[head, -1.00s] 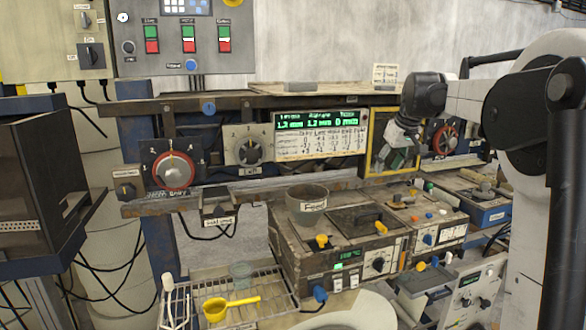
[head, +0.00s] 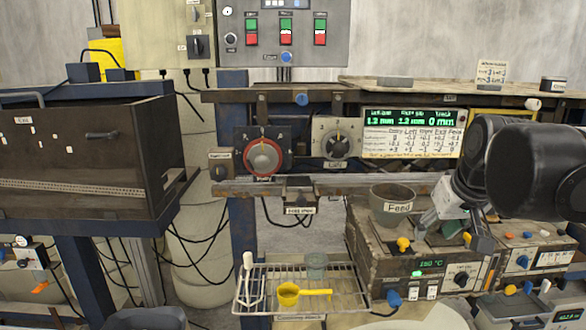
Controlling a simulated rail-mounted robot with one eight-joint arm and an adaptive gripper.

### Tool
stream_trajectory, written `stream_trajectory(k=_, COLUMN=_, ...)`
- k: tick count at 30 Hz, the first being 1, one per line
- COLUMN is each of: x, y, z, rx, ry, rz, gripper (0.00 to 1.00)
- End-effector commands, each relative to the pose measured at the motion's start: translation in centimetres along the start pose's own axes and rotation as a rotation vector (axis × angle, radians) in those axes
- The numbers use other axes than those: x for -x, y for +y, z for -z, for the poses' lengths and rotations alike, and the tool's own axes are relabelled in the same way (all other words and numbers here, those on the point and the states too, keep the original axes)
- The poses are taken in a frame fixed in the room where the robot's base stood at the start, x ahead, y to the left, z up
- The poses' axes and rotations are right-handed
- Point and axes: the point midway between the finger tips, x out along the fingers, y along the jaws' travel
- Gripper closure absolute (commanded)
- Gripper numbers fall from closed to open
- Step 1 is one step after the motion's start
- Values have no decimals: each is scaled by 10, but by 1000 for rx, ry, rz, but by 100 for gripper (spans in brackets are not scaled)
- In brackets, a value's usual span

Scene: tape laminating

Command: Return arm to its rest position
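My arm comes in from the right edge, its dark wrist in front of the right part of the bench. My gripper (head: 455,232) points down over the box with the green 150 °C display (head: 431,264), just right of the grey Feed bowl (head: 393,205). Nothing shows clearly held in it. The fingertips are small and partly lost against the box, so I cannot tell whether they are apart or closed, nor whether they touch the box.
A wire rack (head: 345,300) holds a yellow scoop (head: 289,294) and a clear cup. A dark cabinet (head: 80,150) stands at left. A shelf (head: 330,187) runs behind the Feed bowl. A panel with red dial (head: 263,157) and a green screen (head: 412,118) sit above.

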Motion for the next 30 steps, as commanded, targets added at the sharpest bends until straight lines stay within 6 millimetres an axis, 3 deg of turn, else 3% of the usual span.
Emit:
stream_trajectory(k=1, x=1, y=-12, z=-19, rx=2, ry=8, rz=3, gripper=63)
stream_trajectory(k=9, x=-6, y=-57, z=-111, rx=-7, ry=52, rz=13, gripper=63)
stream_trajectory(k=15, x=-18, y=-76, z=-164, rx=-16, ry=80, rz=23, gripper=63)
stream_trajectory(k=21, x=-24, y=-82, z=-185, rx=-20, ry=91, rz=27, gripper=63)
stream_trajectory(k=30, x=-24, y=-82, z=-186, rx=-21, ry=91, rz=27, gripper=63)
